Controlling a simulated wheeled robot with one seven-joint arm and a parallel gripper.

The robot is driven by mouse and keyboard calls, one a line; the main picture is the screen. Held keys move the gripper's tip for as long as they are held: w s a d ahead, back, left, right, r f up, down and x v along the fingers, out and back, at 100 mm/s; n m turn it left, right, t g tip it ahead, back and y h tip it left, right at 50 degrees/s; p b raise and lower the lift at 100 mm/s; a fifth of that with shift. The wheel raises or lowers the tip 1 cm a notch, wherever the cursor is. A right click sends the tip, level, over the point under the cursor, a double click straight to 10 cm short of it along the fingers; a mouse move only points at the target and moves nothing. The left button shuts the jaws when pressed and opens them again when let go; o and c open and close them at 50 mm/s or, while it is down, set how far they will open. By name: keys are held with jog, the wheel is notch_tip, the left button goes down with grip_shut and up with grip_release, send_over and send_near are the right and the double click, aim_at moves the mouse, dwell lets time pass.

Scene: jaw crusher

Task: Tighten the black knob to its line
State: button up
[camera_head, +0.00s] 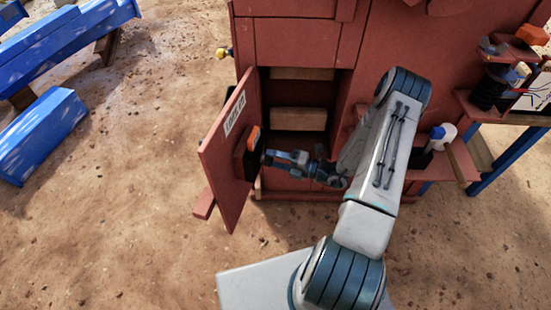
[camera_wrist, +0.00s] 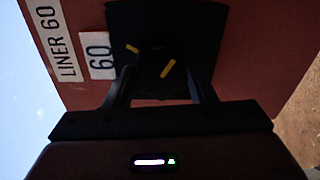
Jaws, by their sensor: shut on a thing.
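The black knob (camera_wrist: 152,58) sits on a black plate (camera_wrist: 190,25) on the red door panel, and it is very dark in the wrist view. Two short yellow marks show there: one at the upper left (camera_wrist: 132,48) and one at the lower right (camera_wrist: 167,69). They are apart and not in one line. I cannot tell for sure which one is on the knob. My gripper (camera_wrist: 160,72) has a finger on each side of the knob and is shut on it. In the head view my gripper (camera_head: 270,157) reaches left to the black plate, hiding the knob.
The red door (camera_head: 222,150) stands open from the red crusher (camera_head: 295,45), with labels reading "LINER 60" and "60" in the wrist view. An open compartment (camera_head: 300,100) is behind my gripper. A side shelf (camera_head: 460,165) holds a bottle. Blue beams lie at left; the front-left ground is clear.

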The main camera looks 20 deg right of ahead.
jog(key=o, duration=1)
jog(key=shift+d, duration=0.1)
jog(key=v, duration=1.3)
jog(key=shift+s+d, duration=0.25)
jog(key=shift+d, duration=0.05)
jog(key=s+a+r+m+g+h+p, duration=0.2)
jog(key=s+a+r+m+h+p, duration=0.1)
jog(key=r+m, duration=0.7)
jog(key=s+a+r+m+g+h+p, duration=0.2)
jog(key=s+a+r+m+h, duration=0.3)
jog(key=r+m, duration=0.5)
jog(key=s+a+r+m+g+h+p, duration=0.3)
jog(key=r+m+h, duration=0.4)
jog(key=r, duration=1.1)
jog(key=shift+s+a+m+p, duration=0.1)
jog(key=shift+s+a+m, duration=0.2)
jog(key=shift+m, duration=0.35)
jog(key=shift+s+a+m+p, duration=0.1)
jog(key=shift+a+m, duration=0.25)
jog(key=shift+m, duration=0.25)
jog(key=shift+s+a+m+p, duration=0.1)
jog(key=shift+s+a+m, duration=0.2)
jog(key=shift+m, duration=0.35)
